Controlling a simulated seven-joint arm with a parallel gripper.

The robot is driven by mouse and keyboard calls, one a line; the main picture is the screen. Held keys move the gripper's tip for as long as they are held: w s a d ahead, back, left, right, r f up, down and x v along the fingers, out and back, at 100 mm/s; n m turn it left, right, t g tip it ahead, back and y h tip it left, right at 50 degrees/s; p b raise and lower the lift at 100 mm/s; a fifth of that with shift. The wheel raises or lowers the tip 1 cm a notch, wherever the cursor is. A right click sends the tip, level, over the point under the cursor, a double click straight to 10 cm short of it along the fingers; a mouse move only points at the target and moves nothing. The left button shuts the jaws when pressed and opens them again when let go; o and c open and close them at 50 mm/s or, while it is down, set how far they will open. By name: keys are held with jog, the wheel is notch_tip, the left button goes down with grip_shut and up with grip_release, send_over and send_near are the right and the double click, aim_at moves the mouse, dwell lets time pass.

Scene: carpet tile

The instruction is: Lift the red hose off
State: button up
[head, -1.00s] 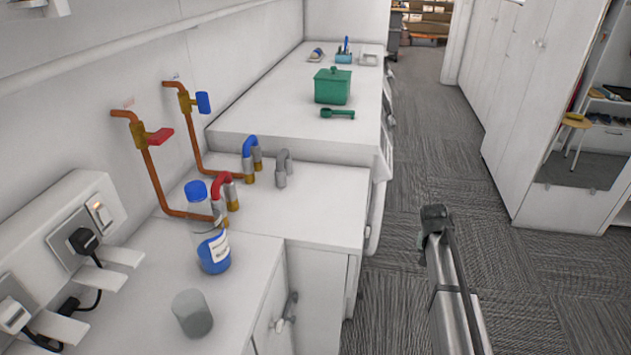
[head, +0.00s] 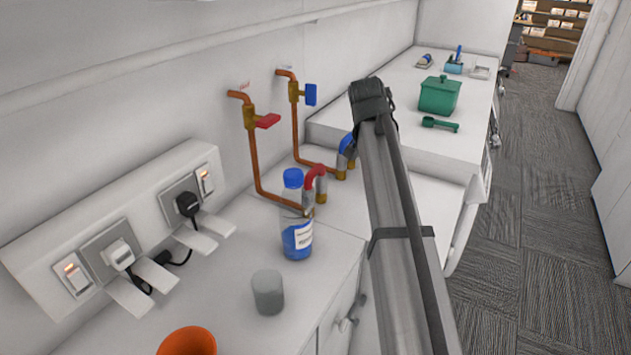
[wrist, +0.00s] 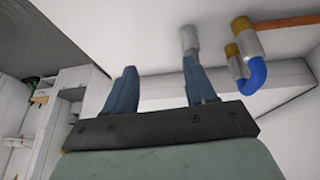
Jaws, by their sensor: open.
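The red hose (head: 316,170) is a short bent piece in the head view, on grey and brass fittings at the end of a copper pipe, just behind a blue-capped bottle (head: 297,225). The bottle hides part of its left side. The red hose does not show in the wrist view. My gripper (wrist: 160,70) is open, with two blue fingers apart and nothing between them. In the wrist view the blue hose (wrist: 257,76) is to its right. In the head view my arm stands right of the red hose and covers part of the blue hose (head: 346,143).
A red-handled valve (head: 266,121) and a blue-handled valve (head: 310,94) are on the wall pipes. A grey cup (head: 268,292) and an orange container (head: 187,342) stand in front, with plugs and sockets (head: 120,253) at left. A green box (head: 439,95) and scoop (head: 440,124) are behind.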

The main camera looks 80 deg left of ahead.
jog(key=g, duration=0.1)
send_near(314, 168)
jog(key=shift+n+y, duration=0.3)
jog(key=x, duration=1.2)
jog(key=shift+w+d+f, duration=0.1)
jog(key=shift+d+f, duration=0.05)
jog(key=shift+f, duration=0.15)
jog(key=shift+c, duration=0.3)
grip_shut()
